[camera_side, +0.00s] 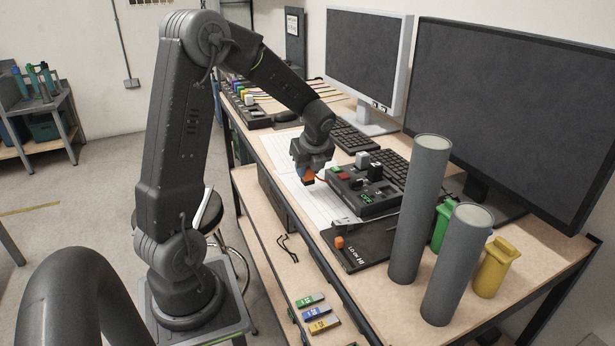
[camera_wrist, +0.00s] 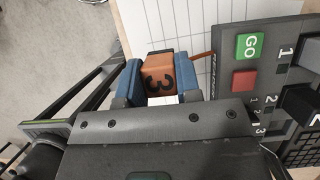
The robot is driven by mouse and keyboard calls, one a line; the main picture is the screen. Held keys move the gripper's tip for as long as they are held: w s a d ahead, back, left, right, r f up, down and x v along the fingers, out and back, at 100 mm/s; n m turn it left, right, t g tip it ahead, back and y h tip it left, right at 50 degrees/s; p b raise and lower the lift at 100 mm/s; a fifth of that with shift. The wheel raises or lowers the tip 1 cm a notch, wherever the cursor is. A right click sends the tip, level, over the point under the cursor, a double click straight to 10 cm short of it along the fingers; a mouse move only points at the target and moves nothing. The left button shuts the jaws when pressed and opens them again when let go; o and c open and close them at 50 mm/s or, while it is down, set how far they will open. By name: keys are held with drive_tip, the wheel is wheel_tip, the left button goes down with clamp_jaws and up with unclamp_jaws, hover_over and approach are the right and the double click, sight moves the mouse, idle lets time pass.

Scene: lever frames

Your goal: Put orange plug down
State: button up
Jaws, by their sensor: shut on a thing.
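My gripper (camera_side: 307,174) is shut on an orange plug (camera_side: 308,176). A thin orange-brown strip (camera_wrist: 203,53) runs from beside the plug to a dark control box (camera_wrist: 275,35). The plug is over white ruled paper (camera_side: 308,198), left of the control box (camera_side: 367,192) in the side view. I cannot tell whether the plug touches the paper.
A dark panel (camera_side: 372,243) with an orange knob (camera_side: 339,242) lies in front of the box. Two tall grey cylinders (camera_side: 417,215) and green (camera_side: 441,228) and yellow (camera_side: 495,268) containers stand at the right. Keyboards and monitors (camera_side: 510,110) line the back. The paper's left part looks clear.

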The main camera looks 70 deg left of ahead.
sight(307, 177)
drive_tip(key=shift+f, duration=1.4)
drive_tip(key=shift+f, duration=0.1)
drive_tip(key=o, duration=0.9)
drive_tip(key=s+d+r+n+t, duration=0.2)
drive_tip(key=s+d+r+n, duration=0.15)
drive_tip(key=d+r, duration=0.95)
drive_tip(key=s+d+n+t+h, duration=0.1)
drive_tip(key=s+d+n, duration=0.2)
drive_tip(key=d+n, duration=0.1)
drive_tip(key=s+d+r+n+t+h, duration=0.1)
drive_tip(key=s+d+n+h, duration=0.1)
drive_tip(key=s+d+n, duration=0.2)
drive_tip(key=s+d+r+n+t+h, duration=0.1)
drive_tip(key=s+d+n, duration=0.2)
drive_tip(key=d+n, duration=0.3)
drive_tip(key=shift+s+r+n+t+h, duration=0.15)
drive_tip(key=shift+n+t+h, duration=0.1)
drive_tip(key=shift+t+h, duration=0.05)
